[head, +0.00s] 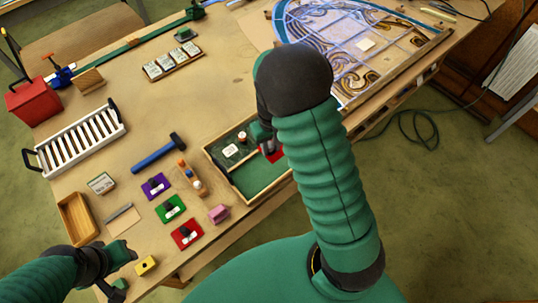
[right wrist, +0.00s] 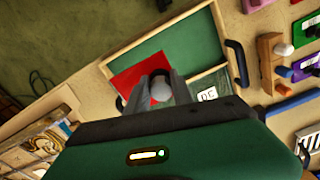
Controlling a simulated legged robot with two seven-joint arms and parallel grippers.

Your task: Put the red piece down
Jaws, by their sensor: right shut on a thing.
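My right gripper (head: 268,143) is shut on the grey knob of a flat red piece (head: 274,156). The red piece (right wrist: 138,72) shows better in the right wrist view, flat between and beyond the fingers (right wrist: 155,90). It is over the green-lined wooden tray (head: 236,196), close to one wall; I cannot tell whether it touches the tray's floor. The tray (right wrist: 160,30) has a divider, and its other compartment holds a white label (head: 230,151). My arm hides part of the tray. My left gripper (head: 125,262) is low at the left; its jaws are unclear.
Purple (head: 155,186), green (head: 171,208) and another red knobbed piece (head: 187,234) lie left of the tray. A blue hammer (head: 158,153) and a wooden block with pegs (head: 191,178) are nearby. A leaded panel (head: 345,45) lies at the back right.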

